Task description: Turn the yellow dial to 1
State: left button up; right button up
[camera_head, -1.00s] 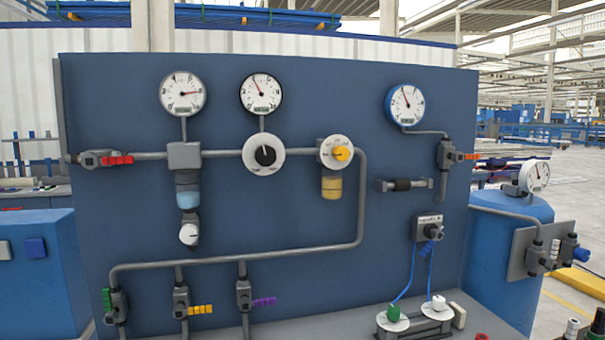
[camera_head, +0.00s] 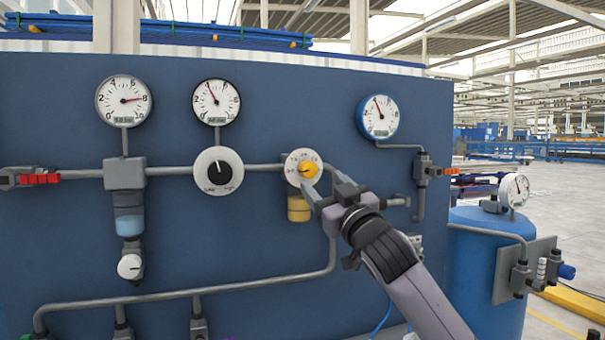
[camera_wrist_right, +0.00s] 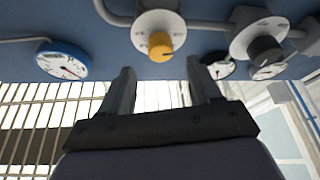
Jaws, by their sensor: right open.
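The yellow dial (camera_head: 308,169) sits at the centre of a round white plate (camera_head: 297,160) with markings too small to read, on the blue panel. In the right wrist view the yellow dial (camera_wrist_right: 160,45) is just beyond the fingertips, roughly midway between them, with its white plate around it. My right gripper (camera_head: 318,190) is open and empty, just below and right of the dial in the head view. Its two fingers also show apart in the right wrist view (camera_wrist_right: 158,75), with no visible contact with the dial. My left gripper is not in view.
A white plate with a black dial (camera_head: 219,170) is to the left on the same pipe. A yellow-bottomed bowl (camera_head: 299,208) hangs below the yellow dial. Gauges (camera_head: 216,102) and a blue-rimmed gauge (camera_head: 377,117) are above. A grey pipe (camera_head: 333,250) runs down behind my gripper.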

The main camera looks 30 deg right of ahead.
aim_at(310, 172)
jog(key=p+x, duration=0.1)
jog(key=x, duration=0.3)
jog(key=shift+w+r, duration=0.1)
jog(key=shift+r, duration=0.05)
jog(key=shift+p+x, duration=0.4)
jog(key=shift+x, duration=0.6)
jog(key=shift+w, duration=0.1)
jog(key=c, duration=1.1)
